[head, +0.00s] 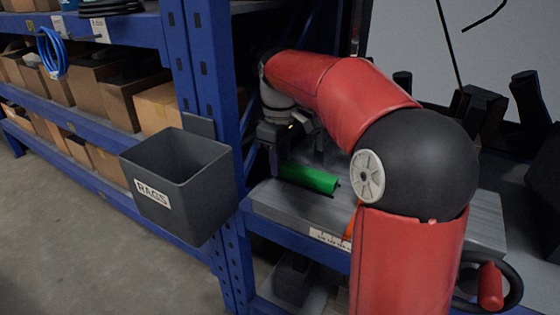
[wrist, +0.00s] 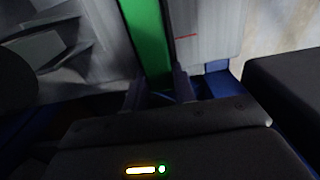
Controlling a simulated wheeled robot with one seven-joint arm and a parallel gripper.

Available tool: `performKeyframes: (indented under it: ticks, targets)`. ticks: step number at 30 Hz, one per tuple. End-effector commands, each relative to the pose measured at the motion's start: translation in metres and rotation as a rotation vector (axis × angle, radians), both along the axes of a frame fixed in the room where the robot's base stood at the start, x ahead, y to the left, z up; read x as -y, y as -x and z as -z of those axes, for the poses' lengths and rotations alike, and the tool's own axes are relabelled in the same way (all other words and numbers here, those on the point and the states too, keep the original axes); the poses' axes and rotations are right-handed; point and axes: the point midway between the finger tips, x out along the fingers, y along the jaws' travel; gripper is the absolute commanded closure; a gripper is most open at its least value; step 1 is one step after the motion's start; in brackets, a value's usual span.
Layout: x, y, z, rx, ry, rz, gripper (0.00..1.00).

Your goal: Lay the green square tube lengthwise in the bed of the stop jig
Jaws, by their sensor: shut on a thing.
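The green square tube (head: 309,178) is held near its left end by my gripper (head: 290,156) above the grey worktop in the head view. In the wrist view the tube (wrist: 146,35) runs up from between the two fingers of my gripper (wrist: 157,86) to the top edge. The fingers are shut on it. Its far end is out of the wrist view. In the head view its right end points toward my red arm. I cannot clearly make out the stop jig; my arm hides part of the worktop. I cannot tell whether the tube touches anything below.
The grey worktop (head: 285,203) has a white label on its front edge. An orange thing (head: 352,226) shows partly behind my arm. A grey rags bin (head: 180,185) hangs on the blue rack at left. A pale surface with a red line (wrist: 205,30) lies beside the tube.

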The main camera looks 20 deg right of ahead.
Motion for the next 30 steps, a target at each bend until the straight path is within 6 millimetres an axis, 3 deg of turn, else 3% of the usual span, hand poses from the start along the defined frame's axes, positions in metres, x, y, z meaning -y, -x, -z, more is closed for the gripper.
performKeyframes:
  ticks: [7, 8, 12, 23, 30]
  targets:
    - [0.000, 0.000, 0.003, 0.000, 0.000, 0.000, 1.00]
    - [0.000, 0.000, 0.002, 0.000, 0.000, 0.001, 0.70]
    - [0.000, 0.000, 0.002, 0.000, 0.000, 0.000, 0.52]
    - [0.000, 0.000, -0.004, 0.001, 0.000, 0.000, 0.52]
    - [0.000, -0.001, -0.048, 0.004, -0.001, 0.000, 0.52]
